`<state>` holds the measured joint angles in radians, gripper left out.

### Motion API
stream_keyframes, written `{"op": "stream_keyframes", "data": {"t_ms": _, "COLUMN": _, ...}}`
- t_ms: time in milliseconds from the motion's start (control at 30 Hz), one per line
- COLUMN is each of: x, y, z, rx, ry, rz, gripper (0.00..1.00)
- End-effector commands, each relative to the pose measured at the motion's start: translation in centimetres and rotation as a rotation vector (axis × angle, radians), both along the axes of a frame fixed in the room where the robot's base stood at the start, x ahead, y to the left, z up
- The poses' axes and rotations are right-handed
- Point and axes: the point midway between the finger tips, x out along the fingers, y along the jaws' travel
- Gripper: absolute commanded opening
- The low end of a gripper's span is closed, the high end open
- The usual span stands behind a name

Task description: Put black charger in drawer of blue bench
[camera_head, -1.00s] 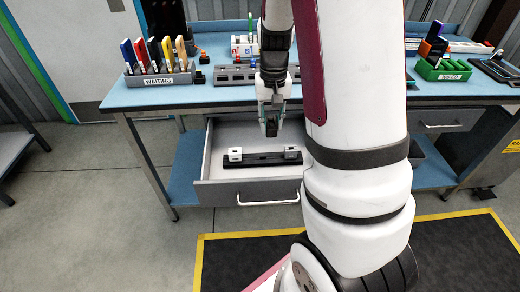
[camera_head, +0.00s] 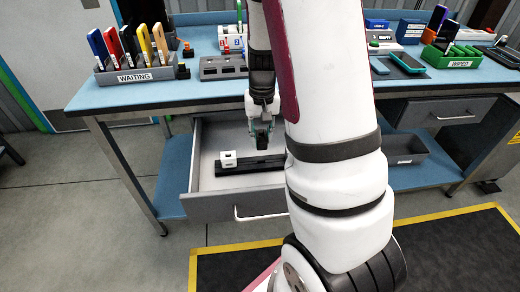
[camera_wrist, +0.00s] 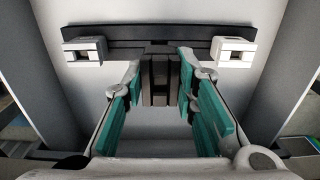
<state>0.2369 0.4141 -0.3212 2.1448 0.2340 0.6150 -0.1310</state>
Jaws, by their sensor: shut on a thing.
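The black charger (camera_wrist: 160,82) is a dark block between my fingertips in the wrist view. It shows small and dark in the head view (camera_head: 262,138). My gripper (camera_head: 262,118), also in the wrist view (camera_wrist: 160,80), is shut on it with teal-lined fingers. The drawer (camera_head: 220,208) of the blue bench (camera_head: 130,92) is pulled open, and the charger is at its inside. A black strip (camera_wrist: 130,35) lies on the drawer floor with a white charger at each end (camera_wrist: 85,50) (camera_wrist: 234,52). The held charger overlaps the strip's middle; I cannot tell whether they touch.
On the bench top stand a WAITING rack (camera_head: 148,72) with several upright devices, a grey slotted block (camera_head: 222,67) and a green WIPED rack (camera_head: 450,58). A second drawer (camera_head: 448,112) is closed at right. My arm hides the open drawer's right part in the head view.

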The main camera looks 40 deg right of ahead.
Motion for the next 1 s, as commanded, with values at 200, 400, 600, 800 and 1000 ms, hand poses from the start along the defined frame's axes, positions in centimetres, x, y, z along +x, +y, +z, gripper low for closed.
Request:
{"op": "stream_keyframes", "data": {"t_ms": 200, "x": 0.0, "y": 0.0, "z": -1.7, "rx": 0.001, "ry": 0.002, "rz": -0.001, "gripper": 0.00}}
{"op": "stream_keyframes", "data": {"t_ms": 400, "x": 0.0, "y": 0.0, "z": -4.4, "rx": 0.001, "ry": 0.002, "rz": -0.001, "gripper": 0.00}}
{"op": "stream_keyframes", "data": {"t_ms": 600, "x": 0.0, "y": 0.0, "z": -4.7, "rx": 0.000, "ry": -0.001, "rz": 0.000, "gripper": 0.00}}
{"op": "stream_keyframes", "data": {"t_ms": 800, "x": 0.0, "y": 0.0, "z": -5.0, "rx": 0.000, "ry": 0.000, "rz": 0.000, "gripper": 0.00}}
{"op": "stream_keyframes", "data": {"t_ms": 1000, "x": 0.0, "y": 0.0, "z": -5.6, "rx": 0.000, "ry": 0.000, "rz": 0.000, "gripper": 0.00}}
